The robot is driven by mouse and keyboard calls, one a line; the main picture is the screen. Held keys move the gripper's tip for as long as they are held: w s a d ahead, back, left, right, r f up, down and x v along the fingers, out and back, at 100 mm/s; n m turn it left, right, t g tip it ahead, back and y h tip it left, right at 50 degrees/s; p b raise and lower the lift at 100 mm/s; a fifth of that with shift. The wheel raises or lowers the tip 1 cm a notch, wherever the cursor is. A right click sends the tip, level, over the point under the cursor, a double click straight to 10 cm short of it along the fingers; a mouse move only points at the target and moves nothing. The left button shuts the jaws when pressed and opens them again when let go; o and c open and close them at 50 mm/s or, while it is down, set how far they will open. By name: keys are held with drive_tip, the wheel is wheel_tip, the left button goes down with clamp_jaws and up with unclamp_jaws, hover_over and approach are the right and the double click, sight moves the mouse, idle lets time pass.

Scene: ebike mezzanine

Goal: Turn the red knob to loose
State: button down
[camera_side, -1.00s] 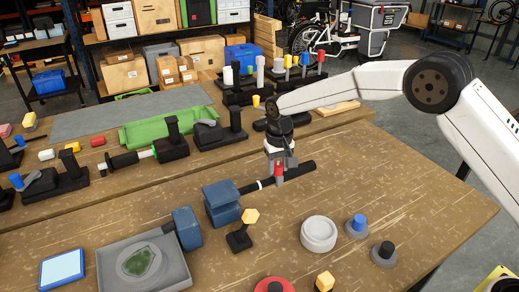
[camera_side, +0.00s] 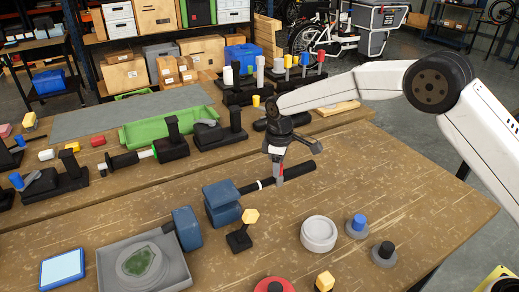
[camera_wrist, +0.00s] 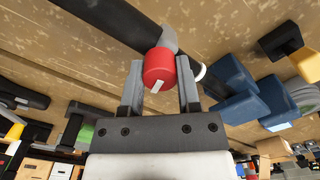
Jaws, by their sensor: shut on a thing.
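The red knob (camera_wrist: 160,72) sits between the two fingers of my gripper (camera_wrist: 160,88) in the wrist view, and the fingers are shut on its sides. A short white mark shows on the knob's face, tilted in the picture. A grey stem joins the knob to a black tube (camera_wrist: 118,22). In the side view my gripper (camera_side: 277,176) points down at the black tube (camera_side: 302,170), which is held at its left by a blue clamp (camera_side: 221,202). There the fingers largely hide the knob.
A yellow-topped knob on a black base (camera_side: 239,239), a white round dish (camera_side: 318,234), a blue knob (camera_side: 358,222) and a black knob (camera_side: 385,250) stand nearby. A grey tray (camera_side: 110,280) is at the front left. Bare table lies right of the tube.

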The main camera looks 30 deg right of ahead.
drive_tip(key=shift+r+n, duration=0.1)
drive_tip(key=shift+n, duration=1)
drive_tip(key=shift+c, duration=1.6)
unclamp_jaws()
drive_tip(key=shift+r, duration=0.1)
drive_tip(key=shift+r, duration=3.8)
drive_tip(key=shift+s+d, duration=0.1)
